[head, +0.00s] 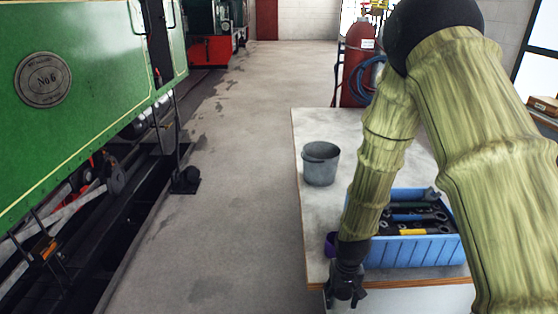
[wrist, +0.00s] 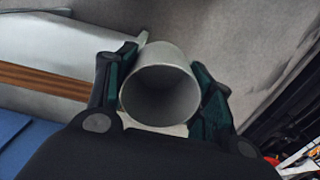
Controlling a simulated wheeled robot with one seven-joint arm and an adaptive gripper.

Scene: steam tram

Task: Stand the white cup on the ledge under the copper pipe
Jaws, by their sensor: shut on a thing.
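The white cup (wrist: 158,56) shows in the wrist view with its open mouth towards the camera and a small handle at its upper left. My gripper (wrist: 161,84) is shut on it, with one dark finger on each side. In the head view my gripper (head: 346,290) points down at the front left corner of the table, and I cannot make out the cup there. I cannot pick out the copper pipe or the ledge in either view.
A table (head: 303,125) holds a grey bucket (head: 320,165), a blue crate (head: 420,253) of tools and a purple item (head: 330,245) partly hidden by my arm. A green tram (head: 85,90) stands left. The floor (head: 235,200) between is clear. A red cylinder (head: 357,65) stands behind.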

